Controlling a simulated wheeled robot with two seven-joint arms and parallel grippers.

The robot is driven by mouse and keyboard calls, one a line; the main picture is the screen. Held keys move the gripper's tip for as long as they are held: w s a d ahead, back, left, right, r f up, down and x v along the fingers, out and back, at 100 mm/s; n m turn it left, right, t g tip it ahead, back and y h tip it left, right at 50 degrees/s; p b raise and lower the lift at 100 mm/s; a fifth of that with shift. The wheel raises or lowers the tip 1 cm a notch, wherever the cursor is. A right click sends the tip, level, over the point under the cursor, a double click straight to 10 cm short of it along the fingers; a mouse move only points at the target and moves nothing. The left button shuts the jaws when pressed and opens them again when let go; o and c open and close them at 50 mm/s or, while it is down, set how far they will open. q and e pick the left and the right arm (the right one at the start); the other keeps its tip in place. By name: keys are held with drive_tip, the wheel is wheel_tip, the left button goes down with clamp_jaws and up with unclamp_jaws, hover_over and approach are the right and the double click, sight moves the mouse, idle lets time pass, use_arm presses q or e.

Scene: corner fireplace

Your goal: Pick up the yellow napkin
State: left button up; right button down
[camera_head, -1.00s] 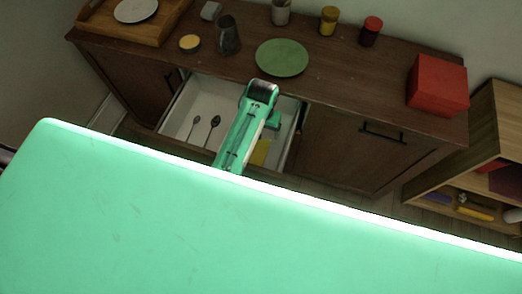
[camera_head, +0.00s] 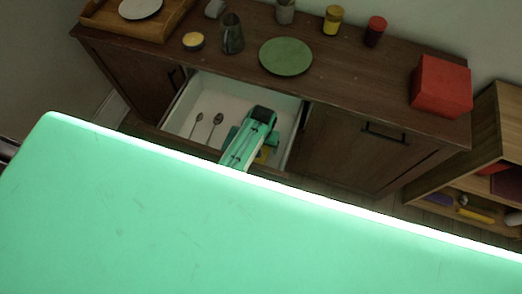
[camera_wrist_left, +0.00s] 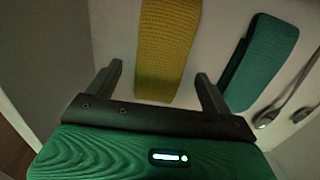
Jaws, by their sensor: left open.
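The yellow napkin (camera_wrist_left: 166,52) lies flat in the open drawer (camera_head: 207,92). In the head view only a small part of the napkin (camera_head: 263,155) shows beside my arm. My left gripper (camera_wrist_left: 159,70) is open and points down into the drawer. In the wrist view its two fingers stand on either side of the napkin's lower part, and nothing is held. In the head view my arm hides most of the gripper (camera_head: 267,144). My right gripper is not in view.
A teal folded cloth (camera_wrist_left: 262,58) lies next to the napkin. Two spoons (camera_head: 216,122) lie further left in the drawer. The drawer wall (camera_head: 297,135) is close on the right. The cabinet top above holds a green plate (camera_head: 286,56) and a red box (camera_head: 441,86).

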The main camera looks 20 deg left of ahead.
use_arm(q)
drive_tip(key=shift+f, duration=0.6)
drive_tip(key=c, duration=1.1)
